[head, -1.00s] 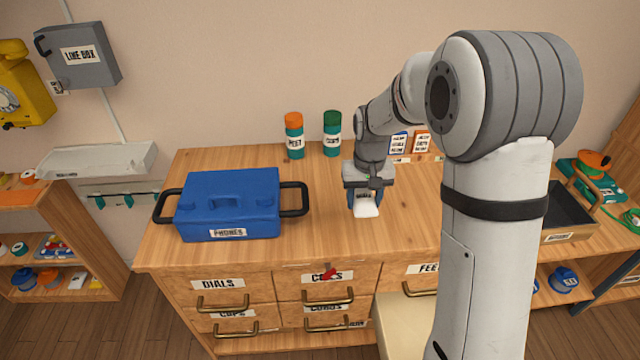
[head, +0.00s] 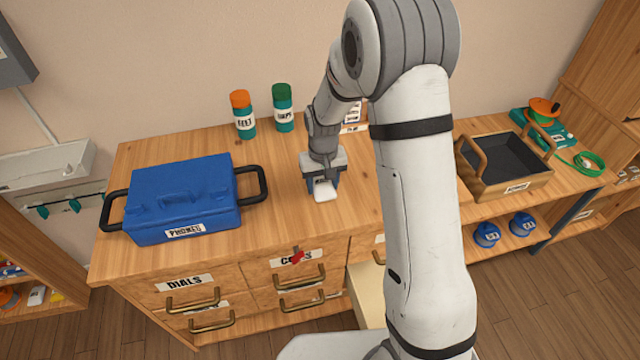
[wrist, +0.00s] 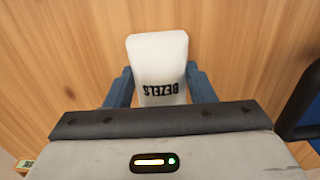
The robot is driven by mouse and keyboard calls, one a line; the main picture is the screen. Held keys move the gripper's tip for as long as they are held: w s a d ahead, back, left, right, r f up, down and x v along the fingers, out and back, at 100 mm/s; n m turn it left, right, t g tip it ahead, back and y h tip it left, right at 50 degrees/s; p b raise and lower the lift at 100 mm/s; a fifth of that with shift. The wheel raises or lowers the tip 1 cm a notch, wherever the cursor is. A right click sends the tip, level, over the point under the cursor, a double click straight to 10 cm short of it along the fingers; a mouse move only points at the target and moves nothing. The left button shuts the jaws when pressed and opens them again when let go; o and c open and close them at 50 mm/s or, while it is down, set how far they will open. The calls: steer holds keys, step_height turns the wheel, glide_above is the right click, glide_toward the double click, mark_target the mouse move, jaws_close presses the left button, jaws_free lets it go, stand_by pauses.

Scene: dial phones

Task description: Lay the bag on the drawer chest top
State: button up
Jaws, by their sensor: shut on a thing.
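The bag (head: 325,193) is small and white, with a BEZELS label that reads upside down in the wrist view (wrist: 158,60). My gripper (head: 323,178) is shut on it, with one blue-grey finger on each side of the bag in the wrist view. The drawer chest (head: 280,220) has a light wooden top, and the bag is over its middle, right of the blue case. The bag looks low over the wood; I cannot tell whether it touches.
A blue PHONES case (head: 182,195) with black handles stands on the chest's left. Two teal bottles, orange-capped (head: 243,115) and green-capped (head: 284,108), stand at the back. A dark tray (head: 505,165) is on the right. Bare wood lies between case and gripper.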

mark_target(323, 183)
steer(key=shift+f, duration=0.35)
steer(key=shift+f, duration=0.1)
steer(key=shift+f, duration=0.15)
steer(key=o, duration=1)
steer(key=shift+c, duration=0.2)
step_height(323, 183, up, 12)
steer(key=s+d+r+t, duration=0.1)
steer(key=s+d+r, duration=0.2)
steer(key=s, duration=0.4)
steer(key=s+d+r+m, duration=0.1)
steer(key=s+d+r, duration=0.2)
steer(key=s, duration=0.5)
steer(key=s+d+r+m+t, duration=0.1)
steer(key=s+d+r, duration=0.2)
steer(key=s+d, duration=0.2)
steer(key=s, duration=0.3)
steer(key=shift+s+r+t, duration=0.25)
steer(key=shift+r+t, duration=0.05)
steer(key=shift+r, duration=0.05)
